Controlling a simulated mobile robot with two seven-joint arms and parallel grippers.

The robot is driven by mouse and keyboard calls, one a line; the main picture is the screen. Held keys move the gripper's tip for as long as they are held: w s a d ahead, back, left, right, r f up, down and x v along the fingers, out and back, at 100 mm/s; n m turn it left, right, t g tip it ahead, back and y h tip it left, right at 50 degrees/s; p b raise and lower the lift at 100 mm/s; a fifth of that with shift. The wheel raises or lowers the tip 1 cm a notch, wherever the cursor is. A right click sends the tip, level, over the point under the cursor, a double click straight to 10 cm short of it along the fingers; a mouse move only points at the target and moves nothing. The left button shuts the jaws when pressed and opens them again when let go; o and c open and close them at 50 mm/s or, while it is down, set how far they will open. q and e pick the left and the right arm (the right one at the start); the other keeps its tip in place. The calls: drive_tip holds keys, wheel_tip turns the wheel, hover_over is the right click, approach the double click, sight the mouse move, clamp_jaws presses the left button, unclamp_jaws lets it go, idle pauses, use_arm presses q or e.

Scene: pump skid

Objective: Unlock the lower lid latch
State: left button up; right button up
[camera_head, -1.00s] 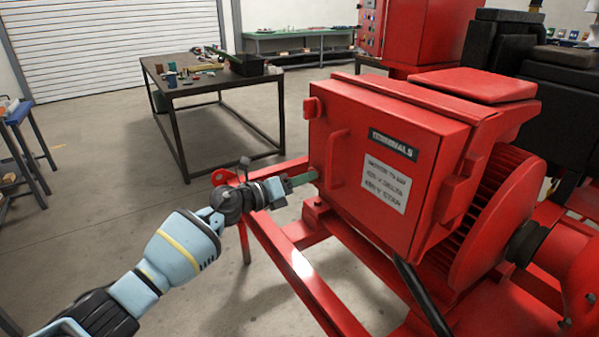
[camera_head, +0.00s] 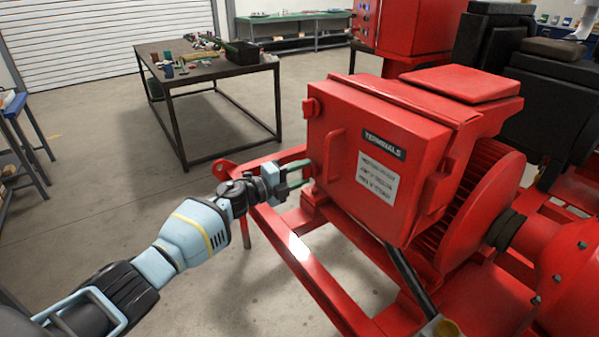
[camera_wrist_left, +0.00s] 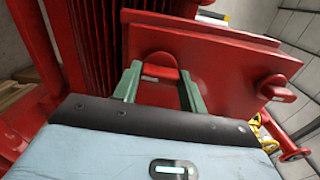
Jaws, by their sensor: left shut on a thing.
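The red terminal box (camera_head: 345,215) has a closed lid with a bar handle (camera_head: 333,157) and a "TERMINALS" plate. The upper lid latch (camera_head: 311,107) is a red tab at the lid's top left edge; it also shows in the left wrist view (camera_wrist_left: 277,93). The lower lid latch (camera_wrist_left: 160,66) is a red tab between my left gripper's green fingers in the left wrist view. My left gripper (camera_head: 306,175) is at the lid's lower left edge, shut on that latch. In the head view, the fingers mostly hide the latch. My right gripper is not in view.
The red skid frame (camera_head: 310,270) runs below and in front of the box. A finned motor (camera_head: 480,205) stands to its right. A dark workbench (camera_head: 205,70) with small parts stands behind at left. Clear floor lies between bench and skid.

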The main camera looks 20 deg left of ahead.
use_arm(q)
drive_tip(key=shift+n, duration=0.4)
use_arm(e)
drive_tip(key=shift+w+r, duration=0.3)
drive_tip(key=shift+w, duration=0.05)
use_arm(q)
drive_tip(key=o, duration=1)
drive_tip(key=p+v, duration=0.1)
drive_tip(key=v, duration=0.6)
drive_tip(key=shift+s+a, duration=0.25)
drive_tip(key=shift+s, duration=0.1)
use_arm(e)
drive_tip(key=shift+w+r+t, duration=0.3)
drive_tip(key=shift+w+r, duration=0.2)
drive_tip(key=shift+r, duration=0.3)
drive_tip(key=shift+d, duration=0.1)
